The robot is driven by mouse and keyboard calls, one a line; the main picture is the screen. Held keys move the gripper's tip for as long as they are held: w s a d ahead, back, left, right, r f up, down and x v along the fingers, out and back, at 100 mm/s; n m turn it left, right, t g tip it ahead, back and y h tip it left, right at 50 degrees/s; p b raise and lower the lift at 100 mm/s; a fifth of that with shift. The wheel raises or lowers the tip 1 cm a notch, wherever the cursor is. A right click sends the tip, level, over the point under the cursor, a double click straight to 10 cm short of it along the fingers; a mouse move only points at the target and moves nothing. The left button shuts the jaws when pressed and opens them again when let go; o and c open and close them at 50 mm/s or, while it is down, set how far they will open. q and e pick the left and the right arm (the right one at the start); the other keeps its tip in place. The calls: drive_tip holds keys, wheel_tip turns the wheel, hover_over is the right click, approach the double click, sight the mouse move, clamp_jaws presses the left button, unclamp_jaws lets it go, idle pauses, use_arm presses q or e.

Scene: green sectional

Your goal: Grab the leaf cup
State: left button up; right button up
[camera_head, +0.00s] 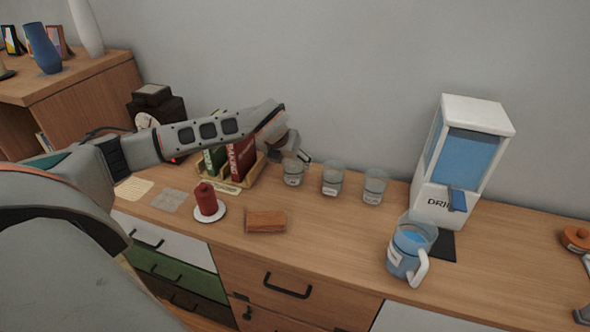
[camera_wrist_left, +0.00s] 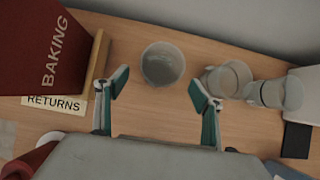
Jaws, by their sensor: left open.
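Three clear glass cups with small white labels stand in a row on the wooden cabinet top: a left cup (camera_head: 293,173), a middle cup (camera_head: 333,179) and a right cup (camera_head: 375,187). The labels are too small to read, so I cannot tell which is the leaf cup. My left gripper (camera_head: 294,156) is open and empty at the left cup. In the left wrist view the open fingers (camera_wrist_left: 158,91) point at the left cup (camera_wrist_left: 162,64), which lies between and just beyond the tips. Grey pieces at the head view's right edge may be my right gripper; its state is unclear.
A wooden box (camera_head: 254,169) with a red "BAKING" book (camera_wrist_left: 40,45) stands close left of the gripper. A drink dispenser (camera_head: 462,158) and a blue-filled pitcher (camera_head: 408,247) are right. A red candle (camera_head: 206,199) and brown block (camera_head: 266,221) sit in front.

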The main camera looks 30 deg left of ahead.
use_arm(q)
drive_tip(key=shift+p+x, duration=0.35)
drive_tip(key=shift+x, duration=3.05)
drive_tip(key=c, duration=1.2)
